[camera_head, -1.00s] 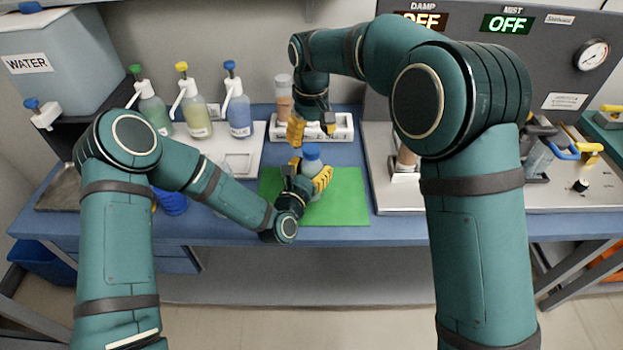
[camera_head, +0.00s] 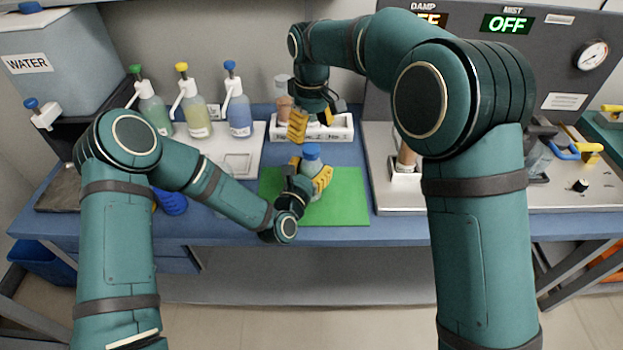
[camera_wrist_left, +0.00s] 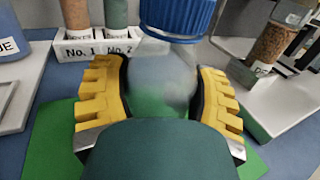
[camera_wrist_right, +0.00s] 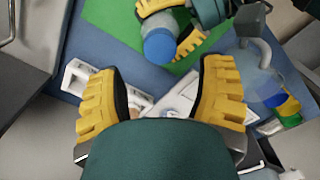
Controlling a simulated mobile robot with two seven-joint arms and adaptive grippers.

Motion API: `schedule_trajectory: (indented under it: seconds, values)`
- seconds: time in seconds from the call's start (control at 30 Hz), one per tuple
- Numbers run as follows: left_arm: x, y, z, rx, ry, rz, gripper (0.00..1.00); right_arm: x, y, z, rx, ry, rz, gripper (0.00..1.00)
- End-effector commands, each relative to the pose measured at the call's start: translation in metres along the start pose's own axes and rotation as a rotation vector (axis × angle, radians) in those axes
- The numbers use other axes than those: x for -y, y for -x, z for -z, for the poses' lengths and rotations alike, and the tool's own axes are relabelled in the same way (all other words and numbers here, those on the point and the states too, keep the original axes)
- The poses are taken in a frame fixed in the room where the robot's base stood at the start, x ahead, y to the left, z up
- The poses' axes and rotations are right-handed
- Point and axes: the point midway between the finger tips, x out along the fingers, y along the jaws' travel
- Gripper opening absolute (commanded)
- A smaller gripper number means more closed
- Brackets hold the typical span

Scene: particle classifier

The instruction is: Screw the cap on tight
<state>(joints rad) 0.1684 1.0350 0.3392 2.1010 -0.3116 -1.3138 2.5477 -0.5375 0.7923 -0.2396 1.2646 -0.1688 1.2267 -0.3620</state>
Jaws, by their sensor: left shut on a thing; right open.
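A clear, rounded bottle (camera_wrist_left: 165,75) with a ribbed blue cap (camera_wrist_left: 178,16) stands upright over the green mat (camera_head: 348,200). The cap sits on the bottle's top and also shows in the head view (camera_head: 311,152); how tight it is cannot be seen. My left gripper (camera_head: 318,181) is shut on the bottle below the cap, its yellow fingers on either side. My right gripper (camera_head: 314,124) is open and empty, above and behind the cap. In the right wrist view, the cap (camera_wrist_right: 160,46) lies beyond its fingers, apart from them.
A white rack (camera_head: 343,133) labelled No. 1 and No. 2 holds tubes behind the mat. Several wash bottles (camera_head: 195,108) stand on a pale tray at the left. A metal plate with a brown-filled tube (camera_head: 406,158) is at the right. The mat's right side is clear.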

Motion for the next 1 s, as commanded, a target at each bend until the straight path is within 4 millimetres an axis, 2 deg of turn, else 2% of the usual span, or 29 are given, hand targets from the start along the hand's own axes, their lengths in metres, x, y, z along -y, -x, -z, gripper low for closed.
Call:
schedule_trajectory:
  seconds: [0.2, 0.4, 0.83, 0.97, 1.0]
  values:
    - [0.0, 0.0, 0.0, 0.0, 0.0, 0.0, 0.0, 0.0, -0.035, -0.001, 0.004, 0.0, 0.001, 0.68]
    - [0.0, 0.0, 0.0, 0.0, 0.0, 0.0, 0.0, 0.0, -0.056, 0.0, 0.002, -0.001, 0.001, 0.68]
    - [0.0, 0.0, 0.0, 0.0, 0.0, 0.0, 0.0, 0.0, -0.062, 0.0, 0.0, -0.001, 0.0, 0.7]
    - [0.0, 0.0, 0.0, 0.0, 0.0, 0.0, 0.0, 0.0, -0.062, 0.0, 0.0, -0.001, 0.0, 0.24]
    - [0.0, 0.0, 0.0, 0.0, 0.0, 0.0, 0.0, 0.0, -0.062, 0.0, 0.0, -0.001, 0.0, 0.1]
